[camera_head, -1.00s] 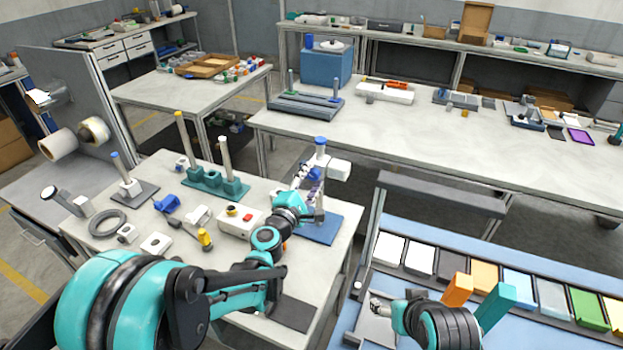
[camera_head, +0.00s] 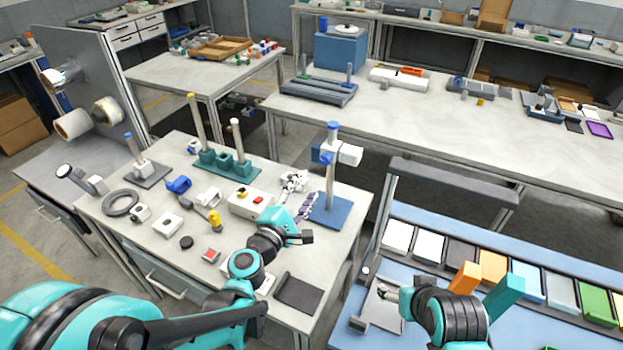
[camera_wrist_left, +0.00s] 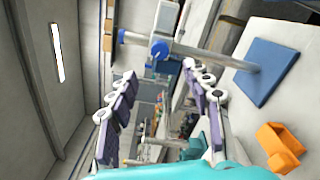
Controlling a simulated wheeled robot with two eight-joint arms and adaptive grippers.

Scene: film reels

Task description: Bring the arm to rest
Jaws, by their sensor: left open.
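My left gripper (camera_head: 299,194) is open and empty, held over the right side of the near table (camera_head: 150,238). It is to the left of a stand with a grey post (camera_head: 331,182), a blue cap, a white side block (camera_head: 349,155) and a blue base (camera_head: 338,214). In the left wrist view, my two finger rows (camera_wrist_left: 160,112) are spread wide, and the post (camera_wrist_left: 215,58) with its blue base (camera_wrist_left: 267,72) is beyond them.
On the near table are a two-post teal stand (camera_head: 228,168), a grey ring (camera_head: 121,203), a yellow-and-red-button white box (camera_head: 249,202) and a dark pad (camera_head: 299,293). A row of coloured panels (camera_head: 461,254) lines the right bench. An orange part (camera_wrist_left: 279,146) shows in the left wrist view.

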